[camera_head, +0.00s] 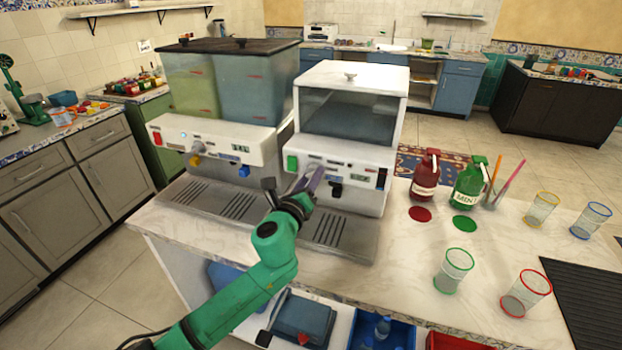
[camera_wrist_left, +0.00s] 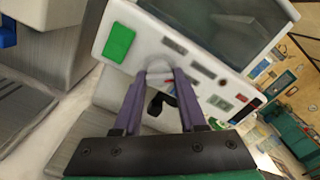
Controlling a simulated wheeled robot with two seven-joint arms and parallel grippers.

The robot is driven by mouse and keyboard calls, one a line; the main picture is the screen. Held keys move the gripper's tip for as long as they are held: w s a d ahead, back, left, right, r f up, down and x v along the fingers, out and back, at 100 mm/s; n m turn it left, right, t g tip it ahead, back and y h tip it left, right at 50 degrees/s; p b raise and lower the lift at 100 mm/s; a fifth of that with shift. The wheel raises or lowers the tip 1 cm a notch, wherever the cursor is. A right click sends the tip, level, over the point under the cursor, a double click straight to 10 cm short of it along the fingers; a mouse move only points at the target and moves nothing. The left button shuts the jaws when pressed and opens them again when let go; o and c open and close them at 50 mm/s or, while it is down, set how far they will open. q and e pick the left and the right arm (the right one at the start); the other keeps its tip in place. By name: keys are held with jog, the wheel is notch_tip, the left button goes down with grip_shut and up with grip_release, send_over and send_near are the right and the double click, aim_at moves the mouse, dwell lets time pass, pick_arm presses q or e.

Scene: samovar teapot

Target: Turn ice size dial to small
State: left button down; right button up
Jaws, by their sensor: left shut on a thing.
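The white ice machine (camera_head: 350,165) stands on the counter with a clear window and a front control panel. A pale dial (camera_wrist_left: 158,68) on that panel sits between the purple fingertips of my left gripper (camera_wrist_left: 160,78), which is shut on it. In the head view, my left gripper (camera_head: 315,178) reaches up to the panel from below and its fingers hide the dial. The dial's setting and the panel's small labels are too small to read. My right gripper is not in view.
A green button (camera_wrist_left: 118,42) lies left of the dial. A black spout (camera_head: 336,190) hangs below the panel. A two-tank dispenser (camera_head: 215,135) stands close on the left. Red (camera_head: 426,172) and green (camera_head: 468,183) bottles and several glasses stand to the right.

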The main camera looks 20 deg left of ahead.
pick_arm(q)
jog(key=n+b, duration=0.1)
jog(key=n, duration=0.9)
jog(key=shift+n, duration=0.3)
dwell(0.4)
jog(key=shift+c, duration=2.4)
grip_release()
jog(key=shift+s, duration=0.1)
